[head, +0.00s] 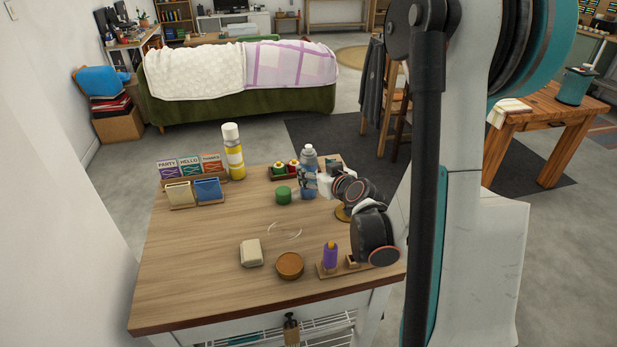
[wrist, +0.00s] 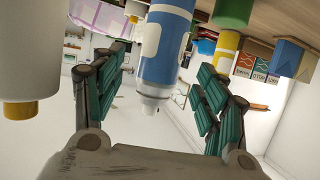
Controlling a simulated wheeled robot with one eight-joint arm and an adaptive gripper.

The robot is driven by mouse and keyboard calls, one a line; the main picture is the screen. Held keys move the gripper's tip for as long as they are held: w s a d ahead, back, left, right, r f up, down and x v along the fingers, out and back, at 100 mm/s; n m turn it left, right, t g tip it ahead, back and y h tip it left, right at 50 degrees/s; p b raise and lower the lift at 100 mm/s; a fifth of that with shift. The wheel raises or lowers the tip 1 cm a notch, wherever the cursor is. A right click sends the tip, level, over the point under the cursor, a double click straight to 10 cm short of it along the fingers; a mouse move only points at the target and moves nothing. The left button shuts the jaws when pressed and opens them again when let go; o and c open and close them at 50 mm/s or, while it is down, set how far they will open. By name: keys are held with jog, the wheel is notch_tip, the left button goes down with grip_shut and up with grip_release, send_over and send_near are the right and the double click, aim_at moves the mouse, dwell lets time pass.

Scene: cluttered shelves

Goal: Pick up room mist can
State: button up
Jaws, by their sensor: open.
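A blue can with white patches and a pale cap (head: 308,175) stands upright at the back right of the wooden table in the head view. It looks like a spray can, but I cannot read its label. The wrist view, upside down, shows the blue can (wrist: 167,40) with its cap between and beyond my fingers. My gripper (wrist: 160,95) is open, with one green-padded finger on each side and no visible contact. In the head view my gripper (head: 325,184) is right beside the can, partly hidden by my arm. A yellow can with a white cap (head: 234,158) stands farther left.
A green jar (head: 283,195) and a small tray of jars (head: 285,171) stand close to the blue can. A white cylinder with a yellow tip (wrist: 20,50) is close at the left of the wrist view. The table's left front (head: 185,280) is bare.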

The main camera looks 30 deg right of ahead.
aim_at(313, 169)
jog(key=b+x, duration=0.1)
jog(key=x, duration=0.4)
jog(key=shift+w+f+b, duration=0.15)
jog(key=shift+w+b, duration=0.15)
jog(key=shift+w, duration=0.05)
jog(key=c, duration=1.4)
